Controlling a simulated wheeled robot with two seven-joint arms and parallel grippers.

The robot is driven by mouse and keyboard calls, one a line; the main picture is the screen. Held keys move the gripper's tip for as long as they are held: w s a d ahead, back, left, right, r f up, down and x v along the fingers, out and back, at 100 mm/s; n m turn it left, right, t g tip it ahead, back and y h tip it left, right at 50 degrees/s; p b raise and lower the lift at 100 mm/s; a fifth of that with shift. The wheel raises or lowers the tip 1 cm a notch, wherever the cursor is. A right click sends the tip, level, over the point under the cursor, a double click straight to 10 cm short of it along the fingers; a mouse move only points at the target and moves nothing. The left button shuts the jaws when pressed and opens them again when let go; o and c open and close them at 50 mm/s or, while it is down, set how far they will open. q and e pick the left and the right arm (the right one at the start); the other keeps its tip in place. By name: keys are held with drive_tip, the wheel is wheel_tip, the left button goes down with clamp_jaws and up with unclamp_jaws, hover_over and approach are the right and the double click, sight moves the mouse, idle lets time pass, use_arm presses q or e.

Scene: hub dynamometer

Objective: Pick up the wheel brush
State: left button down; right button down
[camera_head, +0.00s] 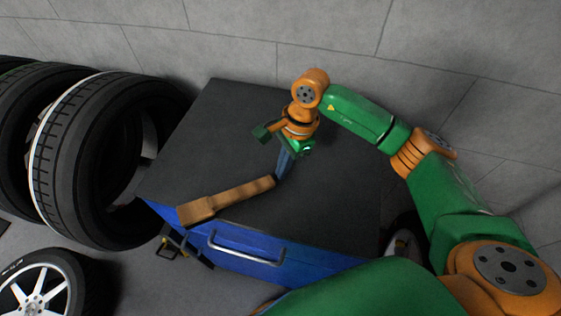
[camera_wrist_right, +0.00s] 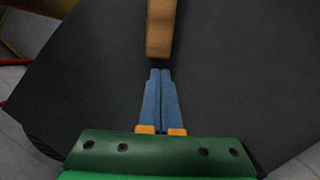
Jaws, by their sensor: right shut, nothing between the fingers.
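The wheel brush (camera_head: 228,199) is a brown wooden piece lying on the dark top of the blue cabinet. Its wide end points to the left front and its narrow handle end lies toward my right gripper (camera_head: 278,179). In the right wrist view the brush handle (camera_wrist_right: 160,28) comes in from the top, just beyond the fingertips. The blue fingers of my right gripper (camera_wrist_right: 160,71) are together, with nothing between them. A small dark gap shows between the tips and the handle end. My left gripper is not in view.
The blue cabinet (camera_head: 290,266) has a dark top (camera_head: 330,205), mostly bare, and a silver handle (camera_head: 246,249) on its front. Several tires (camera_head: 85,155) stand to the left, and a wheel with a light rim (camera_head: 35,296) is at the lower left. A grey wall (camera_head: 230,45) is behind.

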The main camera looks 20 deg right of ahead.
drive_tip(key=shift+s+a, duration=0.1)
drive_tip(key=shift+a, duration=0.2)
drive_tip(key=shift+s+a+f+b, duration=0.1)
drive_tip(key=shift+a+f+b, duration=0.1)
drive_tip(key=shift+a+b, duration=0.55)
drive_tip(key=shift+a, duration=0.35)
drive_tip(key=shift+r, duration=0.15)
drive_tip(key=shift+d, duration=0.1)
